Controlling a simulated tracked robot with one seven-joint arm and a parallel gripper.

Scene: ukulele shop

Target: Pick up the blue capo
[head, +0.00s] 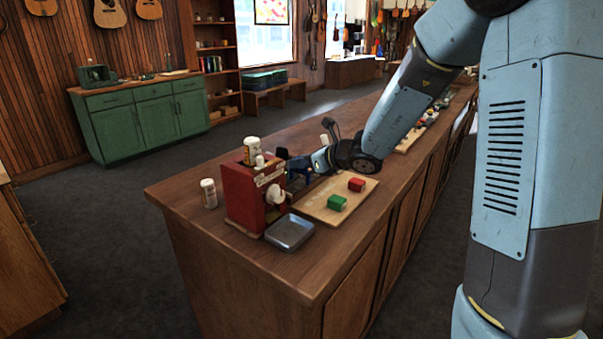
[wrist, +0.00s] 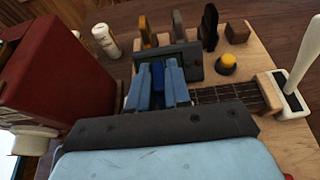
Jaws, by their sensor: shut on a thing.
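The blue capo (wrist: 158,76) shows as a dark blue piece between the two light blue fingers of my gripper (wrist: 158,84) in the wrist view. The fingers are shut on it, and they hide part of it. It is close above a dark fretboard (wrist: 232,93) on a wooden board; I cannot tell whether it still touches anything below. In the head view my gripper (head: 305,164) is low over the counter, just right of the red box, and its fingertips are partly hidden.
A red box (head: 246,197) with a white knob stands left of my gripper. Upright capos, including a black one (wrist: 209,27), and a yellow knob (wrist: 228,60) are beyond it. Green (head: 337,202) and red (head: 356,184) blocks lie on the wooden board (head: 318,212). A metal tray (head: 290,232) is in front.

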